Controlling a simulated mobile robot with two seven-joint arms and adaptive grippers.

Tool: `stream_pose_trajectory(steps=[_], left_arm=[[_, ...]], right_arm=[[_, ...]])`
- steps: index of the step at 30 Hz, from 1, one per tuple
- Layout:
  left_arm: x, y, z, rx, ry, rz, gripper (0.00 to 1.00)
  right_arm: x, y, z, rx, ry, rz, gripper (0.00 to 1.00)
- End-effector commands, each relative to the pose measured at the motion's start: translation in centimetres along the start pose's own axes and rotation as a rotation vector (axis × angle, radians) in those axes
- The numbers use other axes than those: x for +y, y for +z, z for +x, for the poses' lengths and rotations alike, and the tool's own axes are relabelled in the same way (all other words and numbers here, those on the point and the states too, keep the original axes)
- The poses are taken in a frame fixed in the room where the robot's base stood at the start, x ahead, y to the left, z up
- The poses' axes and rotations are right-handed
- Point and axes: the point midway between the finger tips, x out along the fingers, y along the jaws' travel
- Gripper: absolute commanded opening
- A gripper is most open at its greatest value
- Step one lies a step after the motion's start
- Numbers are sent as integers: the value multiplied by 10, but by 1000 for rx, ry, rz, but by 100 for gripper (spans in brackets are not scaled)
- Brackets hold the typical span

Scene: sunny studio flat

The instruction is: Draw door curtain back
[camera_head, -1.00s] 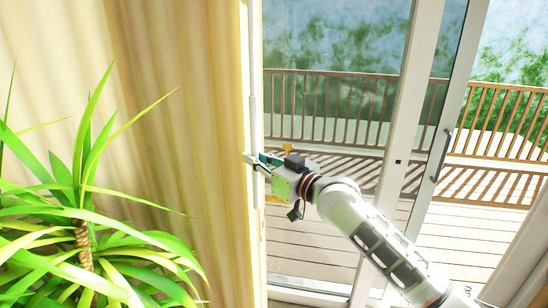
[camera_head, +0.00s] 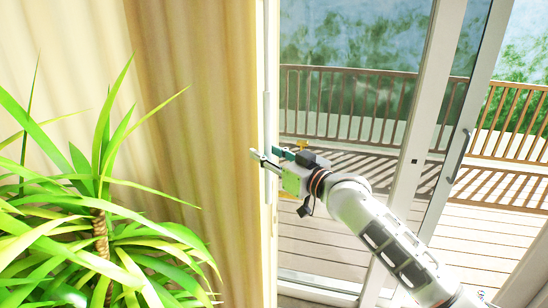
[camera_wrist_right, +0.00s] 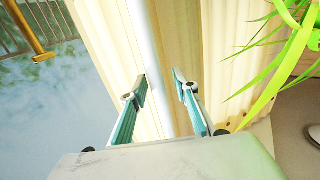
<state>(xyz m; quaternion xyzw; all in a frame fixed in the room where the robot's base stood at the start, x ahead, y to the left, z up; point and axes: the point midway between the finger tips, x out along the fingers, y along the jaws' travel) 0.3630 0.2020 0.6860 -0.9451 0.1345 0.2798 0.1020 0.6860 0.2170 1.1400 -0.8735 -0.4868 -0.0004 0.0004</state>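The cream and tan curtain (camera_head: 190,120) hangs in folds on the left of the glass door. A thin white upright rod (camera_head: 266,115) runs along its right edge. My right gripper (camera_head: 268,154) is at this rod, about mid-picture. In the right wrist view its two fingers (camera_wrist_right: 161,80) stand apart with the rod (camera_wrist_right: 148,45) running between them. The gripper is open, and I see no clear finger contact with the rod. The curtain's folds (camera_wrist_right: 230,50) lie close beyond the fingers. My left gripper is not in view.
A leafy potted plant (camera_head: 100,215) stands in front of the curtain at the left; its leaves also show in the right wrist view (camera_wrist_right: 280,60). The sliding glass door has a dark handle (camera_head: 458,155). A wooden deck with a railing (camera_head: 340,105) lies outside.

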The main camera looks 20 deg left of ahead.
Motion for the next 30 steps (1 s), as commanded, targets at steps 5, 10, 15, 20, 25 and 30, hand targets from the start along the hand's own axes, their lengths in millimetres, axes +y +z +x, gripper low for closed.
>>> stream_pose_trajectory(steps=[5,10,15,20,25,30], left_arm=[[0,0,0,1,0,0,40],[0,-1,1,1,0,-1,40],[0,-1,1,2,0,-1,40],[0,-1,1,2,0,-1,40],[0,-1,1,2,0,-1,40],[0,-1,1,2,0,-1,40]], right_arm=[[1,1,-18,1,0,1,30],[1,1,-48,1,0,-1,30],[0,1,-80,1,0,-1,30],[0,0,-103,1,-1,-1,30],[-1,0,-116,1,-2,0,30],[-1,0,-118,1,-1,0,30]])
